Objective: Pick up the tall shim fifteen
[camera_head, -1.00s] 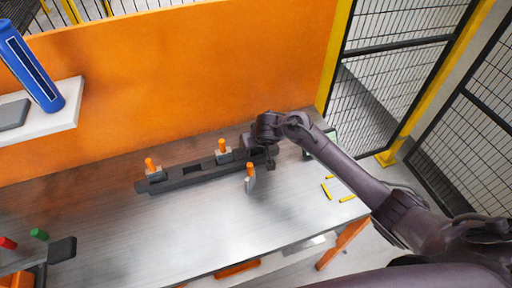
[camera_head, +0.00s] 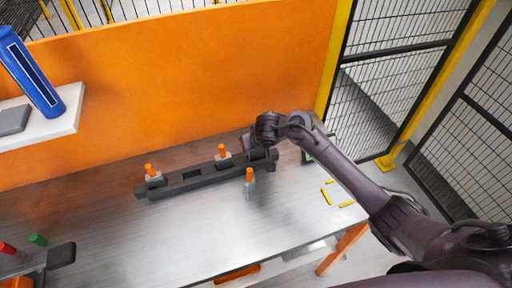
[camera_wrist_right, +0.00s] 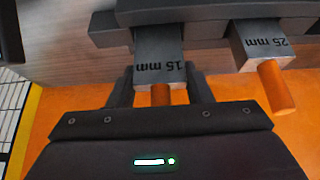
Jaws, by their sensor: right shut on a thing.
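The tall shim fifteen is a grey block marked "15 mm" (camera_wrist_right: 158,62) with an orange handle, in the right wrist view. My right gripper (camera_wrist_right: 160,82) is shut on it, with one finger on each side. In the head view my right gripper (camera_head: 262,150) is over the right end of the dark rack (camera_head: 190,182), and the held shim is hidden behind it there. A shim marked "25 mm" (camera_wrist_right: 262,48) stands beside it in the wrist view. My left gripper is not in view.
Another orange-handled shim (camera_head: 249,176) stands in front of the rack, and one (camera_head: 151,172) is at its left end. Yellow strips (camera_head: 327,196) lie at the table's right. An orange panel (camera_head: 200,85) rises behind. The front middle of the table is clear.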

